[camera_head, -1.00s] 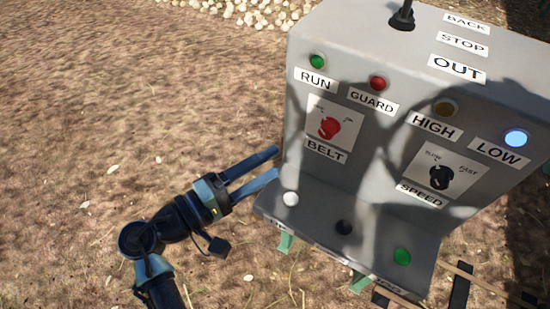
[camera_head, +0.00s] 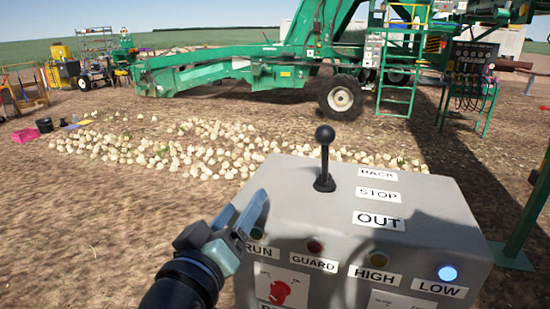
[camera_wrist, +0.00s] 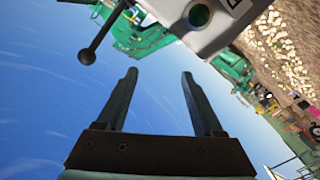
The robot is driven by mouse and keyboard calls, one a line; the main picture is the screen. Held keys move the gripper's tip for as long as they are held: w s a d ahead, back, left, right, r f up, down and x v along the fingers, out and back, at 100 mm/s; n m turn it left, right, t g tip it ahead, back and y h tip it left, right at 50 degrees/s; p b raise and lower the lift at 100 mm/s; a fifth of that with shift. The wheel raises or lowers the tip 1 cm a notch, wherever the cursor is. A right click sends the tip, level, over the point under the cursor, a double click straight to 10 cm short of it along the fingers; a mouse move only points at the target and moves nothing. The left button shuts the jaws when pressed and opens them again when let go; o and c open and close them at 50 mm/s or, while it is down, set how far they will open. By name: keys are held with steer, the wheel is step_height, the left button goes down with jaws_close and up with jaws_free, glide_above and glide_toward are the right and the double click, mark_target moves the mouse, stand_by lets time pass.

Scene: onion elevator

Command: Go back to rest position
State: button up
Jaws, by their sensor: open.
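My gripper (camera_head: 243,218) is at the left side of the grey control box (camera_head: 330,200) in the head view, in front of its upper left corner. In the wrist view my gripper (camera_wrist: 158,85) is open, with two dark parallel fingers and only sky between them. The box's corner with a round green lamp (camera_wrist: 199,15) shows above the fingertips. The black lever (camera_head: 325,160) stands upright on the box top, by the labels BACK, STOP and OUT. The LOW lamp (camera_head: 447,273) glows blue. The RUN, GUARD and HIGH lamps look unlit. The lower panel is cut off by the frame.
A large green elevator machine (camera_head: 250,65) stands behind, with a wheel (camera_head: 341,97) and a ladder (camera_head: 400,75). Many onions (camera_head: 190,150) lie on the ground behind the box. Left of my arm is open dirt. A green post (camera_head: 527,215) stands at right.

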steer(key=s+d+r+m+t+y, duration=0.1)
steer(key=s+r+t, duration=0.2)
steer(key=r, duration=0.7)
steer(key=s+d+r+m+t+y+p, duration=0.1)
steer(key=s+d+r+t+y, duration=0.1)
steer(key=s+r, duration=0.5)
steer(key=s+d+r+m+t+y, duration=0.1)
steer(key=s+r+t, duration=0.4)
steer(key=r, duration=0.8)
steer(key=shift+d+r+m+y+p, duration=0.15)
steer(key=shift+d+m+y+p, duration=0.3)
steer(key=shift+d, duration=0.25)
